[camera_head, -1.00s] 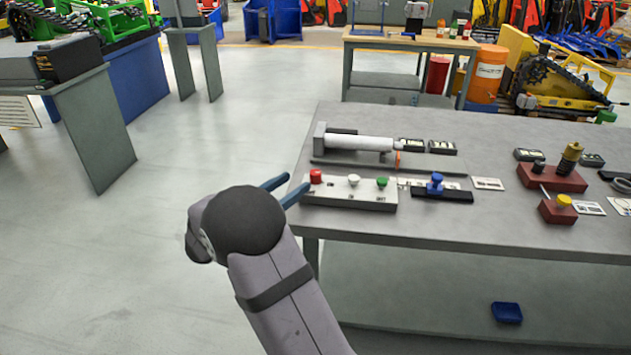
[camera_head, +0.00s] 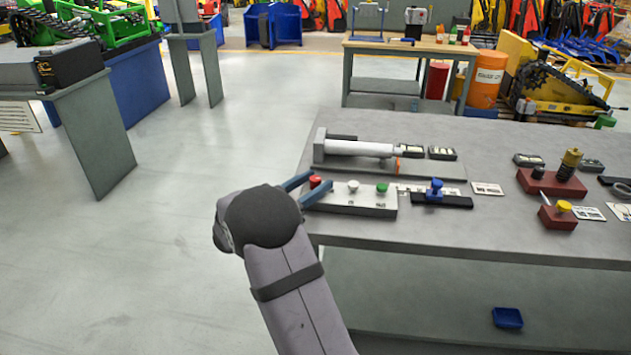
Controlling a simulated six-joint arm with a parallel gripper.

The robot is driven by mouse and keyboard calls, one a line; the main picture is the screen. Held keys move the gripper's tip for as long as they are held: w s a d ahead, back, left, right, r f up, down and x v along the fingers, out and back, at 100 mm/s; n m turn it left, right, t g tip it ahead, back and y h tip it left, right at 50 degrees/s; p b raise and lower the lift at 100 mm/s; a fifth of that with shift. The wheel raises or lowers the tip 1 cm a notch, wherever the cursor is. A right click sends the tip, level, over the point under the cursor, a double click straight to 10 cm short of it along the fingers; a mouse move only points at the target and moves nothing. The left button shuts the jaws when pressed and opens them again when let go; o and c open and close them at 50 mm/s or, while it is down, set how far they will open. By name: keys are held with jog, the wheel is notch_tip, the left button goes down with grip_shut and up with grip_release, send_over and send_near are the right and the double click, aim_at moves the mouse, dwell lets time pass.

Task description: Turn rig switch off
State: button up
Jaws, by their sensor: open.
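A white switch box (camera_head: 350,203) lies along the front edge of the grey workbench (camera_head: 475,233). It carries a red knob (camera_head: 315,182) at its left end, a pale knob (camera_head: 353,186) in the middle and a green knob (camera_head: 382,188) on the right. Which of these is the rig switch I cannot tell. My gripper (camera_head: 316,186) is open, with its two blue fingers at the left end of the box, around or very near the red knob. Whether they touch the knob is not clear. My dark wrist hides the finger bases.
Behind the box lies a white cylinder (camera_head: 358,148) on a grey base. To the right are a blue knob (camera_head: 435,187) on a black bar and red blocks (camera_head: 552,182) with fittings. A blue tray (camera_head: 507,317) sits below the bench. The floor at left is clear.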

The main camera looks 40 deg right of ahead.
jog(key=shift+w+d, duration=0.1)
jog(key=shift+d, duration=0.3)
jog(key=c, duration=1.1)
jog(key=shift+o, duration=0.2)
jog(key=shift+m+g+p, duration=0.35)
jog(key=shift+m+g, duration=0.05)
jog(key=shift+g, duration=0.2)
jog(key=shift+m+g+p, duration=0.3)
jog(key=shift+m+g, duration=0.2)
jog(key=shift+g, duration=0.3)
jog(key=m+g, duration=0.1)
jog(key=g, duration=0.1)
jog(key=shift+m+g, duration=0.4)
jog(key=shift+f+m+g, duration=0.1)
jog(key=shift+m+g, duration=0.8)
jog(key=shift+g, duration=0.5)
jog(key=shift+m+g+y+b, duration=0.4)
jog(key=shift+m+g+y, duration=0.55)
jog(key=shift+g, duration=0.65)
